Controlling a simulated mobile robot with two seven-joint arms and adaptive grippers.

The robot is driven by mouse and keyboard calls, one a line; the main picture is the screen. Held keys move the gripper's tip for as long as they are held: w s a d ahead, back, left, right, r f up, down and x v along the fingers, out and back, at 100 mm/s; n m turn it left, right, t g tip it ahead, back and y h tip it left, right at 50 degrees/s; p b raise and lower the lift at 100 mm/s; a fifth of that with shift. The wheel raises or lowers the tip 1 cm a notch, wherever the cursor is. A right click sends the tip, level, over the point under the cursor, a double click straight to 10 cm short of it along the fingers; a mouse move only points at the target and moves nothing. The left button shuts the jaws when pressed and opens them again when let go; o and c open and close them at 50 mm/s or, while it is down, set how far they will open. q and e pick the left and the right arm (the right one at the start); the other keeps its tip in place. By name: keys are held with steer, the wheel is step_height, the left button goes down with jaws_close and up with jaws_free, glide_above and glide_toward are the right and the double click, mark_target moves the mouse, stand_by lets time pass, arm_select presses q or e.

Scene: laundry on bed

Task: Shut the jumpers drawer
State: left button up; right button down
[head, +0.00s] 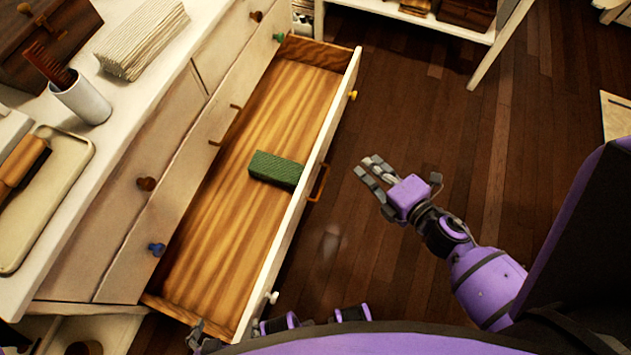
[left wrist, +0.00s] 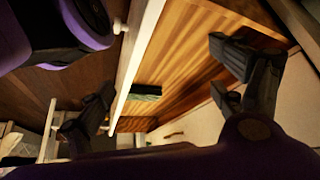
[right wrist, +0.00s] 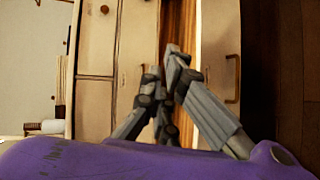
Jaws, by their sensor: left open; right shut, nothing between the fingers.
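The open drawer (head: 232,318) sticks out from the white dresser (head: 125,225) in the head view. Its wooden inside holds one green folded garment (head: 276,169) against the front panel. The drawer front has an orange bar handle (head: 319,184). My right gripper (head: 368,170) is shut and empty, in front of the drawer front and apart from it. My left gripper (head: 196,337) is at the drawer's near end, mostly cut off by the bottom edge. In the left wrist view its open fingers (left wrist: 160,88) lie either side of the drawer front's line; contact cannot be told.
The dresser top carries a white cup with a comb (head: 82,103), a folded striped cloth (head: 140,38), a tray (head: 62,185) and a dark wooden box (head: 45,40). Dark floor (head: 430,110) lies clear in front of the drawer. A white shelf unit (head: 440,22) stands at the back.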

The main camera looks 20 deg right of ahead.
step_height(320, 180, down, 13)
steer(key=w+n+g+y+b, duration=0.25)
steer(key=n+g+b, duration=0.55)
steer(key=n, duration=1.7)
steer(key=w+a+r+x, duration=0.1)
steer(key=x, duration=1.1)
steer(key=shift+a+r+g+p, duration=0.2)
steer(key=shift+g+p, duration=0.1)
steer(key=shift+p, duration=0.1)
